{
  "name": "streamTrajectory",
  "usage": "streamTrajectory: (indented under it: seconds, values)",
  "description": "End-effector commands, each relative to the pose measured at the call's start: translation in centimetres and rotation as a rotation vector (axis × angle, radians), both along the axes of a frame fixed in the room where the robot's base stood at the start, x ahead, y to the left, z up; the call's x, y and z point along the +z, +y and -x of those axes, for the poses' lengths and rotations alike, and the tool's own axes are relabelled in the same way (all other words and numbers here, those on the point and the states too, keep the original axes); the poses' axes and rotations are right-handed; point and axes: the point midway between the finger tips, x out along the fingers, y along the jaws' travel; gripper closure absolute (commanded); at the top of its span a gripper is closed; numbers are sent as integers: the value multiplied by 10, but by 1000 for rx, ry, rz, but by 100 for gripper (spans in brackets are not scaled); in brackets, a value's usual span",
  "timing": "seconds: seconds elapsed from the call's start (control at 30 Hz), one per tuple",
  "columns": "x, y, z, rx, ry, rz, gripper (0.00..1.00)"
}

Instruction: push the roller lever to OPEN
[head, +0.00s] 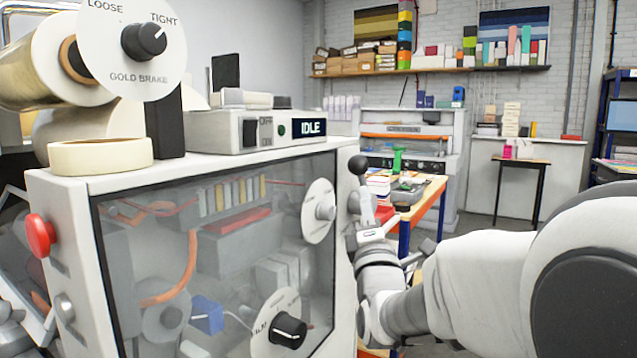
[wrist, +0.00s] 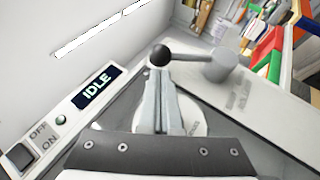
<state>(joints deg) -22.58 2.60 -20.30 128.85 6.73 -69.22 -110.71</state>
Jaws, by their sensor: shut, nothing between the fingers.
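The roller lever is a grey rod with a black ball knob. Its knob (head: 358,165) stands up at the right end of the machine in the head view. In the wrist view the knob (wrist: 159,55) is at the rod's left end, and the rod runs right to a round grey pivot. My gripper (wrist: 160,76) is shut and empty, its fingertips just below the knob in the picture. I cannot tell whether they touch it. In the head view my gripper (head: 362,215) is beside the machine's right end, below the knob. Lettering near the pivot is too blurred to read.
The white machine (head: 185,172) has a clear front window, dials and a red button (head: 40,236). Its control box display (head: 309,128) reads IDLE. A table (head: 432,196) with stacked items stands behind my arm on the right.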

Motion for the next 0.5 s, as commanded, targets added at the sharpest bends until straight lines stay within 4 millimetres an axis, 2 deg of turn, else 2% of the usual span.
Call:
streamTrajectory:
  seconds: [0.2,0.5]
  values:
    - [16,-2,-31,0,-2,0,100]
    - [25,-4,-48,-1,1,1,100]
